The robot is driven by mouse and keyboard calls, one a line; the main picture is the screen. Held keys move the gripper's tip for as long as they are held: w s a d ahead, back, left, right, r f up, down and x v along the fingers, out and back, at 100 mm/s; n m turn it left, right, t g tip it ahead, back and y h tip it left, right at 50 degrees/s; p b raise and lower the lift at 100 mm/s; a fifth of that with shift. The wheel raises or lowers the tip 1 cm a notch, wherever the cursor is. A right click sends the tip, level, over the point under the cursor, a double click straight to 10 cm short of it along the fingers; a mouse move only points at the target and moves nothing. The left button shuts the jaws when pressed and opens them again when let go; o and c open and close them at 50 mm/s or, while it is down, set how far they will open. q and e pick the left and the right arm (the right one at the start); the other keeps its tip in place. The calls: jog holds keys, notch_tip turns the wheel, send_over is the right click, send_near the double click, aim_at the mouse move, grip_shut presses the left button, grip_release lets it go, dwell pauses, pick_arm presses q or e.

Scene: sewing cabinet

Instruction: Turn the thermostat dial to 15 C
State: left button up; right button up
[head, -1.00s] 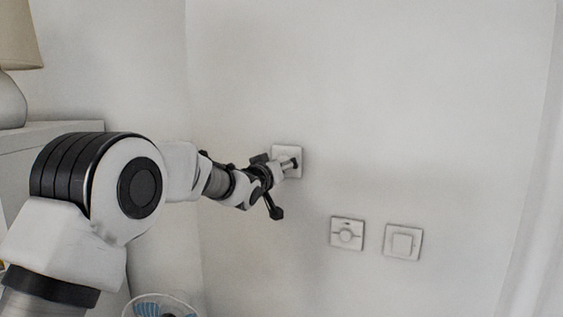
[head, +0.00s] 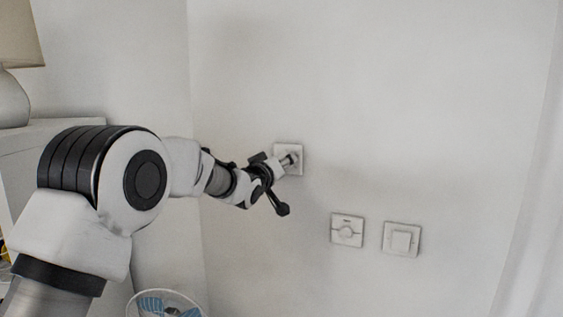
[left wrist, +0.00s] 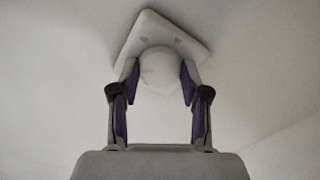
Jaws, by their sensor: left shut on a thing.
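A white square wall plate (head: 297,149) is on the wall near the middle of the head view, partly covered by my left gripper. In the left wrist view the plate (left wrist: 186,40) appears turned relative to the gripper, and its round white dial (left wrist: 159,66) sits between the fingers. My left gripper (head: 291,159) is shut on this dial, with one finger on each side in the left wrist view (left wrist: 160,82). I cannot read any scale or marks on the dial. My right gripper is not in view.
A lamp (head: 16,70) stands on a white cabinet (head: 60,128) at left. A basket (head: 165,304) is below. The wall around is bare.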

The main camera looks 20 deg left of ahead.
pick_arm(q)
jog(key=o, duration=1.2)
jog(key=shift+c, duration=0.2)
jog(key=shift+w+d, duration=0.1)
jog(key=shift+w, duration=0.05)
jog(key=s+a, duration=0.1)
jog(key=s, duration=1.1)
jog(key=shift+a, duration=0.15)
jog(key=shift+w+f, duration=0.1)
